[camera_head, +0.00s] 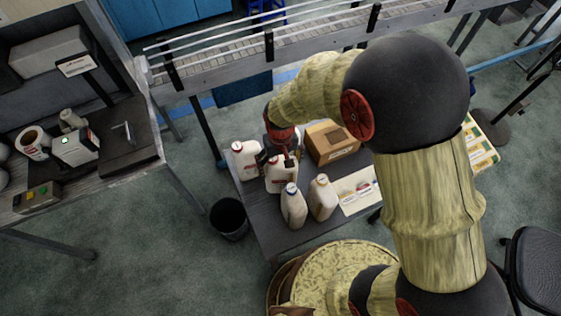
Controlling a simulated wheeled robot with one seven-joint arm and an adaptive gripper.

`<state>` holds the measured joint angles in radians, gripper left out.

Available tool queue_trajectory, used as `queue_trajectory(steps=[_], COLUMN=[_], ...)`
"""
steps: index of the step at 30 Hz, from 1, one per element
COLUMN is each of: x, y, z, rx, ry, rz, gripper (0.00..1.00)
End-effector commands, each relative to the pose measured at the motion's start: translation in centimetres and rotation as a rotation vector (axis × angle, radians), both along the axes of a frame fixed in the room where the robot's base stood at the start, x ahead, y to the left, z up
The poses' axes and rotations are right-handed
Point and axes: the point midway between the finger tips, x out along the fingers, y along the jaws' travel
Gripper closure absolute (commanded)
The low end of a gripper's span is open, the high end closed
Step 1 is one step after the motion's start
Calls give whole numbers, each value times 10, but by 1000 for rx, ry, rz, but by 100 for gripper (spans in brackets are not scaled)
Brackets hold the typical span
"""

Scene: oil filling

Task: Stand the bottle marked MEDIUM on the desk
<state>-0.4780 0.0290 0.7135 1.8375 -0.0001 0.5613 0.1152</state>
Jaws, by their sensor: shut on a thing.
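Several pale bottles stand close together on the dark desk (265,222). My gripper (281,158) is shut on the top of a white bottle with red marking (280,178), in the middle of the group. I cannot tell whether this bottle touches the desk. Another white bottle with red marking (245,160) is to its left. A bottle with a blue cap (293,208) and a bottle with a pale cap (322,199) are in front. No lettering is legible, so I cannot tell which bottle is marked MEDIUM. The fingertips are small and partly hidden.
A black bin (229,217) is on the floor to the left. A conveyor (225,68) runs behind. A bare strip of desk shows at the left front.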

Motion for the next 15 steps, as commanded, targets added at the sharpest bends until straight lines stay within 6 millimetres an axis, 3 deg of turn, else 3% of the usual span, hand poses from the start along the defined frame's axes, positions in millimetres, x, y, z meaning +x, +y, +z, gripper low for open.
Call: queue_trajectory(steps=[15], x=[1], y=[1], z=[-49], rx=[1], ry=[-3], rz=[0], gripper=[62])
